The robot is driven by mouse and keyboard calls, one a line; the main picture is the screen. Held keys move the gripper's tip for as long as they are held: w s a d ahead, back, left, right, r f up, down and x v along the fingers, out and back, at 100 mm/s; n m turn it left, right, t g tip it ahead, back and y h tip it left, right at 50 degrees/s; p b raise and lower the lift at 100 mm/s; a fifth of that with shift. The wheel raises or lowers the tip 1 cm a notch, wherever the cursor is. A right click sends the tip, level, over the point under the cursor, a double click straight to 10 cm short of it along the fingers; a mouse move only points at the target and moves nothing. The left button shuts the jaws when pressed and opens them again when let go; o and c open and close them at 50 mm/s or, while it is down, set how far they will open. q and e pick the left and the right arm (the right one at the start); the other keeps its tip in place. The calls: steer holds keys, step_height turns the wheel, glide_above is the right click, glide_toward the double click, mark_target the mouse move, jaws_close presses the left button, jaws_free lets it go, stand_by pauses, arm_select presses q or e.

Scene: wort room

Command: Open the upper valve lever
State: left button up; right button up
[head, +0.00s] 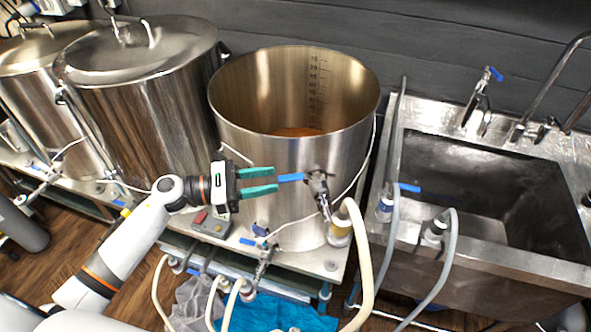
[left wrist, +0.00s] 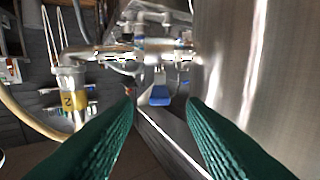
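The upper valve (head: 318,186) sits on the front wall of the open steel kettle (head: 262,150). Its blue lever (head: 292,177) points left, towards my left gripper (head: 276,179). The green fingers are open, with the lever's tip at the gap between their ends. In the left wrist view the blue lever (left wrist: 160,95) appears between and beyond the two fingertips (left wrist: 160,104), with no visible contact on either side. The kettle wall (left wrist: 245,60) fills the right of that view. My right gripper is not in view.
A pale hose (head: 361,250) hangs from the valve's outlet. A lower valve with a blue handle (head: 248,242) and a small control box (head: 210,223) are below. A steel sink (head: 480,250) stands right, lidded kettles (head: 140,90) left. Other hoses hang near the sink.

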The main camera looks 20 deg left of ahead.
mark_target(291, 176)
arm_select(q)
steer(key=p+x, duration=0.1)
steer(key=x, duration=0.2)
steer(key=p+x, duration=0.1)
steer(key=x, duration=0.2)
steer(key=shift+r, duration=0.25)
steer(key=shift+w+d+f, duration=0.15)
steer(key=shift+w+d, duration=0.15)
steer(key=shift+d, duration=0.25)
jaws_close()
